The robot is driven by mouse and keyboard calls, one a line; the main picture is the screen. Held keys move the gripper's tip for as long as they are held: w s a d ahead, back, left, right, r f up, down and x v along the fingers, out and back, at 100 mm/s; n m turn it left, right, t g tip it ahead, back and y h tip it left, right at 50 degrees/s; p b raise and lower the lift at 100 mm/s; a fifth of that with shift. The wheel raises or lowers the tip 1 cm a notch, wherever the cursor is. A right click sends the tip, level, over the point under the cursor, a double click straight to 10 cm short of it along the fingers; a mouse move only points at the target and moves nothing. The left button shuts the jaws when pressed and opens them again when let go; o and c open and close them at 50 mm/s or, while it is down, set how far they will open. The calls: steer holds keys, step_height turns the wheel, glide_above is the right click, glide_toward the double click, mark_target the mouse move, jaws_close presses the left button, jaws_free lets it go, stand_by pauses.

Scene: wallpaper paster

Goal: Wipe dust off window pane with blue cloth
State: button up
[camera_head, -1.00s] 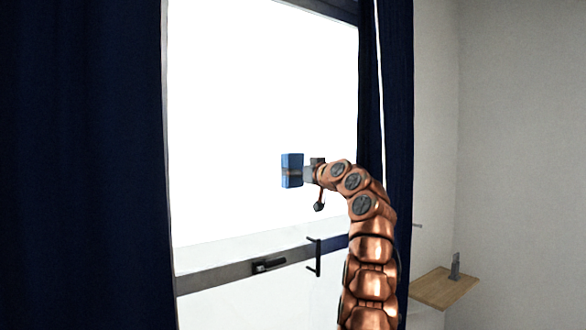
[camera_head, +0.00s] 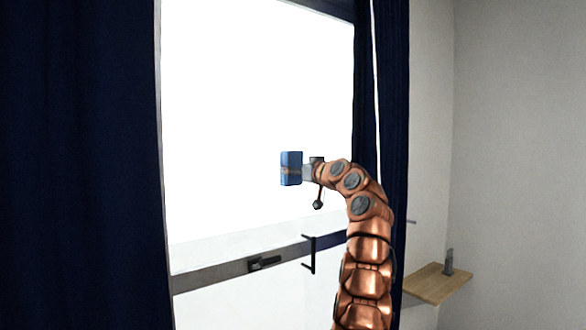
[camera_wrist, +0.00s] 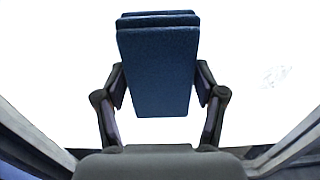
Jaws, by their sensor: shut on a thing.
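The blue cloth (camera_head: 291,168) is a folded block at the end of my arm, in front of the bright window pane (camera_head: 250,90). In the wrist view the blue cloth (camera_wrist: 158,68) stands upright between the two dark fingers of my gripper (camera_wrist: 160,88), which is shut on it. Whether the cloth touches the pane cannot be told. A faint greyish dust patch (camera_wrist: 276,76) shows on the pane right of the cloth in the wrist view. In the head view the pane is washed out, and no dust can be made out there.
Dark blue curtains hang at the left (camera_head: 80,160) and right (camera_head: 394,120) of the window. A grey frame bar with a black handle (camera_head: 264,263) runs below the pane. A small wooden shelf (camera_head: 436,284) with a grey object (camera_head: 449,262) is on the right wall.

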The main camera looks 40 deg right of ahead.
steer(key=shift+d+r+p, duration=0.1)
steer(key=shift+d+p, duration=0.85)
steer(key=shift+p, duration=0.15)
steer(key=shift+d, duration=0.2)
steer(key=shift+s, duration=0.1)
steer(key=d+p, duration=0.3)
steer(key=p, duration=0.2)
steer(key=shift+s+d, duration=0.1)
steer(key=shift+d, duration=0.25)
steer(key=shift+a, duration=0.1)
steer(key=shift+a, duration=0.65)
